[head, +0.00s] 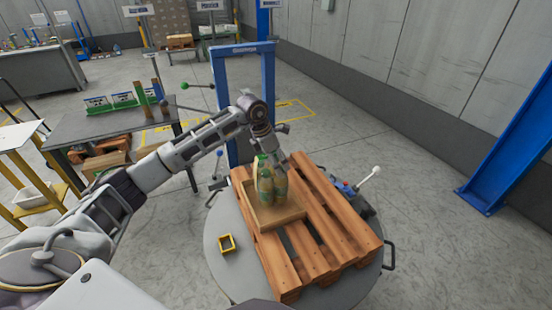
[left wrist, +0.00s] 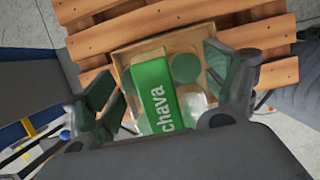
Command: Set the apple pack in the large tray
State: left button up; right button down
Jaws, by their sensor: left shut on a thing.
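The apple pack (head: 266,186) is a group of yellow-green bottles with green tops, upright in the head view. In the left wrist view a green band marked "chava" (left wrist: 158,96) lies beside round green and pale tops. The large tray (head: 276,217) is a shallow tan box on the pallet, and its rim shows in the left wrist view (left wrist: 150,41). My left gripper (head: 270,160) is above the tray, its fingers on either side of the pack and shut on it. The pack is within the tray's outline; whether its base touches the floor is hidden. My right gripper is not in view.
The wooden pallet (head: 338,228) lies on a round grey turntable (head: 222,262). A blue frame (head: 214,90) stands behind. A grey table (head: 95,125) with green cartons is at left.

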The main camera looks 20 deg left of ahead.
pick_arm(q)
notch_tip(320, 180, down, 3)
jog(key=shift+r, duration=0.15)
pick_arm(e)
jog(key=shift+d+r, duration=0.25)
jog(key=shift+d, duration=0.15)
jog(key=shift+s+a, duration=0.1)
pick_arm(q)
jog(key=o, duration=1.2)
jog(key=shift+o, duration=1.2)
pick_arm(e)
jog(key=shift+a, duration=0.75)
